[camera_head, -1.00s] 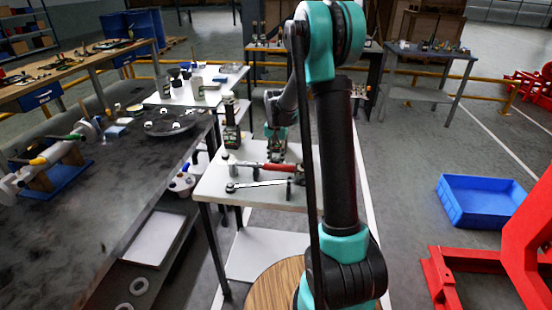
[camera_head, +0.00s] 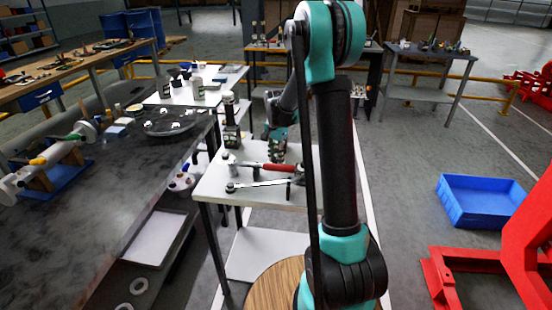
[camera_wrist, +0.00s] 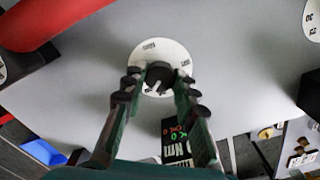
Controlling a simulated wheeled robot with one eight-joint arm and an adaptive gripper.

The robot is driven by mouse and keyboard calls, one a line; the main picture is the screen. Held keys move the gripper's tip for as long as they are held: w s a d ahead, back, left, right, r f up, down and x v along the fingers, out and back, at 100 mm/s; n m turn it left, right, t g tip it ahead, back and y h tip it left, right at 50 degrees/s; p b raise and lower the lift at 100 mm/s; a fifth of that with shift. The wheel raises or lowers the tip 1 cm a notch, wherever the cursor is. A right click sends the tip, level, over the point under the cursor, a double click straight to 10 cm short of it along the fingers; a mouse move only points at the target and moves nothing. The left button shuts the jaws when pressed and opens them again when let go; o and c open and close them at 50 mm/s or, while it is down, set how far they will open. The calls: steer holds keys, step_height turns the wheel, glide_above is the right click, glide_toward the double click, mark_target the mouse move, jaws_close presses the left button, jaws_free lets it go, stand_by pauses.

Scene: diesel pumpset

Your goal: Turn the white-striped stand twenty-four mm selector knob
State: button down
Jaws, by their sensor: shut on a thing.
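The selector knob (camera_wrist: 158,74) is dark with a white stripe and sits in the middle of a round white dial plate (camera_wrist: 150,50) in the wrist view. The stripe points down and left in that view. My gripper (camera_wrist: 159,79) has its two fingers on either side of the knob and is shut on it. In the head view my gripper (camera_head: 277,150) is low over the far part of the white table (camera_head: 208,188). The knob cannot be made out there.
A red-handled tool (camera_head: 262,167) and a long silver wrench (camera_head: 262,184) lie on the table. A dark upright device (camera_head: 231,130) stands left of my gripper. The wrist view shows part of another white dial (camera_wrist: 313,20) and a dark lettered block (camera_wrist: 178,142).

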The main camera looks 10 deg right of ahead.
mark_target(276, 159)
steer(key=c, duration=1.2)
jaws_free()
step_height(276, 159, up, 12)
